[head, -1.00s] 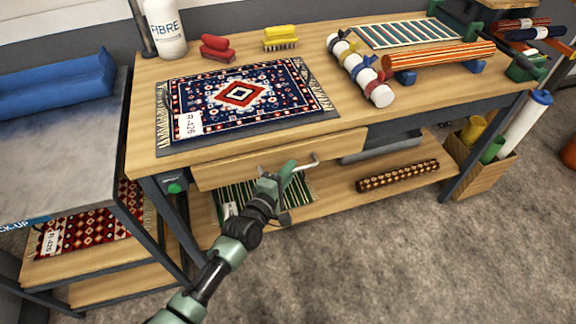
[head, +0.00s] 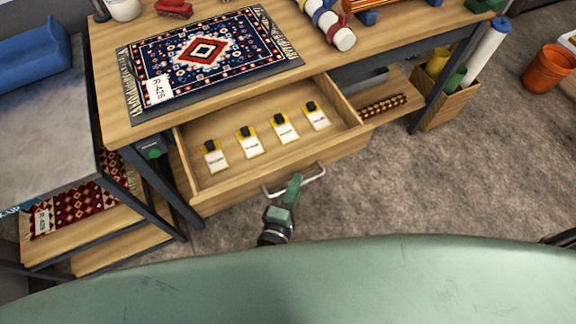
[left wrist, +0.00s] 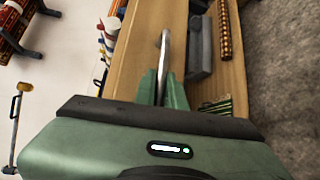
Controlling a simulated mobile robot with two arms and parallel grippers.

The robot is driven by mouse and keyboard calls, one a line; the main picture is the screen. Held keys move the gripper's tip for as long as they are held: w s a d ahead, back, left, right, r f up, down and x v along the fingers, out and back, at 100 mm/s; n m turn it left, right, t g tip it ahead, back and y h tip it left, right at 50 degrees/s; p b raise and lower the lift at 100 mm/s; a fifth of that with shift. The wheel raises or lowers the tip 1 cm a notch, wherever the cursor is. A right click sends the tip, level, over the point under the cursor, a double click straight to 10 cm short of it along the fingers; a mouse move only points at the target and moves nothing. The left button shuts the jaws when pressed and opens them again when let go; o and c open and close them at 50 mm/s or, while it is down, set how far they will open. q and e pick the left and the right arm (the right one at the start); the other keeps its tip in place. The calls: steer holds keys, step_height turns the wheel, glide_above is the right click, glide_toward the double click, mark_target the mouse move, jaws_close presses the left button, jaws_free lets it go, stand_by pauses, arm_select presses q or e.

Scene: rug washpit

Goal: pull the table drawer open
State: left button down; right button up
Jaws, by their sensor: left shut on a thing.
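The table drawer (head: 240,180) stands well out from under the wooden worktable (head: 112,95). Inside lie several yellow tags with white labels and black clips (head: 285,128). My left gripper (head: 294,184) is shut on the drawer's metal bar handle (head: 314,174), at the middle of the drawer front. In the left wrist view the handle (left wrist: 165,45) runs between the two green fingers (left wrist: 157,88). My right gripper is not seen.
A patterned rug (head: 205,50) lies on the tabletop. A steel table (head: 50,130) stands at the left. A wooden box of rolls (head: 440,108) and an orange bucket (head: 549,70) are at the right.

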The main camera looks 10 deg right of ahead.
arm_select(q)
steer(key=shift+s+d+f, duration=0.1)
steer(key=shift+s+d, duration=0.15)
steer(key=shift+s, duration=0.6)
steer(key=c, duration=1.5)
jaws_free()
steer(key=v, duration=0.7)
steer(key=shift+s+a+b, duration=0.2)
steer(key=shift+s+b, duration=0.15)
steer(key=shift+b, duration=0.05)
